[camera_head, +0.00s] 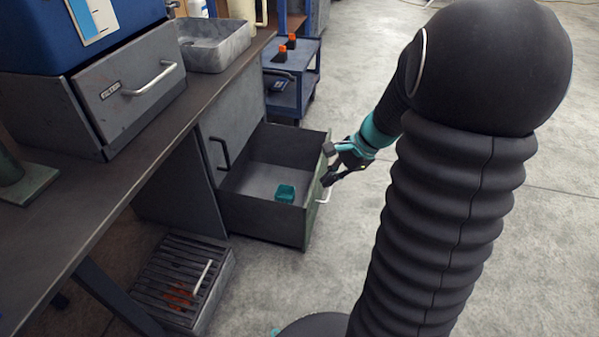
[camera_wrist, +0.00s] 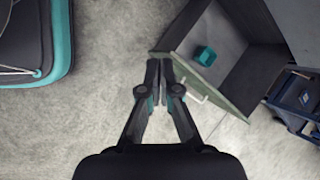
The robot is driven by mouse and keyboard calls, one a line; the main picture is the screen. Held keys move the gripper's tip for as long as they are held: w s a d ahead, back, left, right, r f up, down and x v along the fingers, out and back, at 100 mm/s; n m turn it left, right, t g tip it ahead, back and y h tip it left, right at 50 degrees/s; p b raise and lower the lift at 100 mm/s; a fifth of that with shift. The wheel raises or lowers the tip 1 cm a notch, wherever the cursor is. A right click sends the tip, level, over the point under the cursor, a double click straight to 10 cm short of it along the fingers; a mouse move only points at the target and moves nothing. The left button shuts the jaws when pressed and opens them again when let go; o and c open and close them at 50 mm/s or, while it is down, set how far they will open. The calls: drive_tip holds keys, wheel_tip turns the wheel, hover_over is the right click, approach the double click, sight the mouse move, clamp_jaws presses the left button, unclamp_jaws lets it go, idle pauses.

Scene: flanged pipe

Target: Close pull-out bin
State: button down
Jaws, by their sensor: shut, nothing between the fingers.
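The pull-out bin (camera_head: 262,225) stands pulled out from under the workbench, with its inside open to view. A small teal cup (camera_head: 285,193) sits on its floor; the cup also shows in the wrist view (camera_wrist: 204,55). The bin's greenish front panel carries a light bar handle (camera_head: 323,195), partly hidden by my gripper in the head view. My gripper (camera_head: 328,166) is at the outer side of the front panel, close to the handle. In the wrist view my gripper (camera_wrist: 159,66) has its fingertips together, with nothing between them, beside the front panel. I cannot tell whether it touches the panel.
A workbench (camera_head: 110,190) runs along the left, with a grey drawer box (camera_head: 130,85) and a metal basin (camera_head: 215,45) on it. A slatted crate (camera_head: 180,280) stands on the floor near the bin. A blue cart (camera_head: 290,85) stands behind. Floor to the right is clear.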

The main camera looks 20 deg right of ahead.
sight(309, 206)
drive_tip(key=w+d+f+m+t+y+b, duration=0.2)
drive_tip(key=w+d+f+m, duration=0.2)
drive_tip(key=d+f+m, duration=0.8)
drive_tip(key=w+a+f+n, duration=0.1)
drive_tip(key=a+f, duration=0.2)
drive_tip(key=w+a+f+n+b, duration=0.1)
drive_tip(key=w+a+f, duration=0.1)
drive_tip(key=a+f, duration=0.1)
drive_tip(key=w+a+f+n, duration=0.1)
drive_tip(key=w+a+f, duration=0.1)
drive_tip(key=a+f, duration=0.1)
drive_tip(key=shift+w+a, duration=0.4)
drive_tip(key=shift+a, duration=0.25)
